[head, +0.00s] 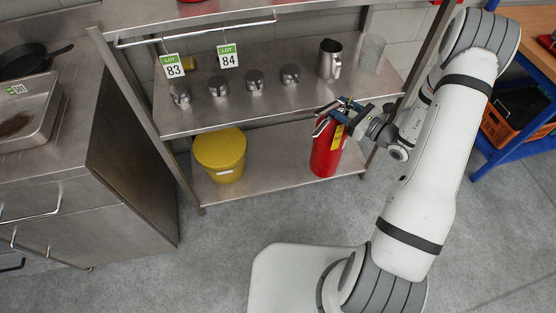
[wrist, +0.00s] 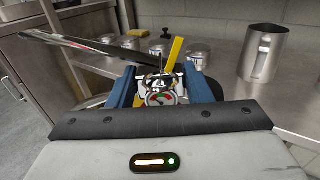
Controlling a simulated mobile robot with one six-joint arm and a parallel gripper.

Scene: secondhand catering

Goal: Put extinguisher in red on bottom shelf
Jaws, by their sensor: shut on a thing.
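The red fire extinguisher (head: 326,152) is upright at the right part of the metal rack's bottom shelf (head: 282,158). From the head view I cannot tell whether its base touches the shelf or hangs just above or in front of it. My gripper (head: 341,113) is shut on the extinguisher's top, by the valve and handle. In the wrist view the blue fingers (wrist: 164,85) stand on both sides of the valve, with the round gauge (wrist: 161,99) between them.
A yellow lidded bucket (head: 220,154) stands at the left of the bottom shelf. The middle shelf above holds several small metal pots (head: 254,81), a metal jug (head: 329,60) and lot tags. A rack post (head: 142,105) stands at the left. Shelf between bucket and extinguisher is clear.

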